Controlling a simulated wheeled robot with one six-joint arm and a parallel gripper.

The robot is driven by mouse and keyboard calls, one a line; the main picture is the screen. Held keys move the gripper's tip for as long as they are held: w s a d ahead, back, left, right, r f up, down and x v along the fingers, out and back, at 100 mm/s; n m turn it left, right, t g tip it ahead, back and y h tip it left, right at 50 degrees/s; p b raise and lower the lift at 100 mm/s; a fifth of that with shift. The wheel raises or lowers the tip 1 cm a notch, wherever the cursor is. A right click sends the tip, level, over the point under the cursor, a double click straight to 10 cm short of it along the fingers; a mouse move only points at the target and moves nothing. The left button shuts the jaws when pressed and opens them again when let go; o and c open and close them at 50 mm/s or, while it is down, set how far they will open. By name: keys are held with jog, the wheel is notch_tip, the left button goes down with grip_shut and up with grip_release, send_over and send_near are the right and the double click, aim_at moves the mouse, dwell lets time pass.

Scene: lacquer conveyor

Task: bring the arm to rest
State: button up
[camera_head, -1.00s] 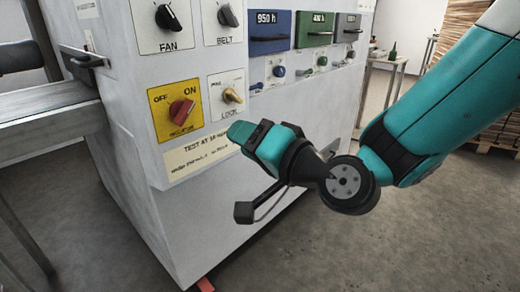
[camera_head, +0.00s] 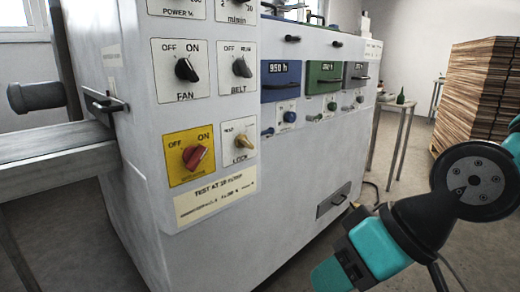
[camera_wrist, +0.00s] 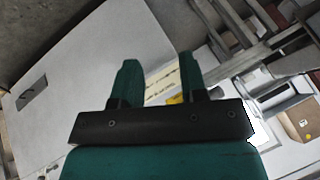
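My gripper (camera_head: 328,277) is teal and hangs low in the head view, in front of the lower part of the grey machine, with its end close to the bottom edge of the picture. The wrist view shows its two green fingers (camera_wrist: 158,72) spread apart with nothing between them. My arm enters from the right edge and bends down to the gripper. In the head view I see no contact between the gripper and the machine.
The grey machine (camera_head: 285,190) carries a fan knob (camera_head: 186,69), a belt knob (camera_head: 241,67), a red switch (camera_head: 195,156) and a brass lock knob (camera_head: 244,141). A conveyor (camera_head: 50,146) is left. A side table (camera_head: 390,107) and stacked boards (camera_head: 480,85) stand behind.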

jog(key=s+d+r+g+h+p, duration=0.2)
jog(key=s+d+h, duration=0.1)
jog(key=s+d, duration=0.2)
notch_tip(320, 180, up, 19)
jog(key=p, duration=1.9)
jog(key=shift+d+n, duration=0.15)
jog(key=shift+n, duration=0.15)
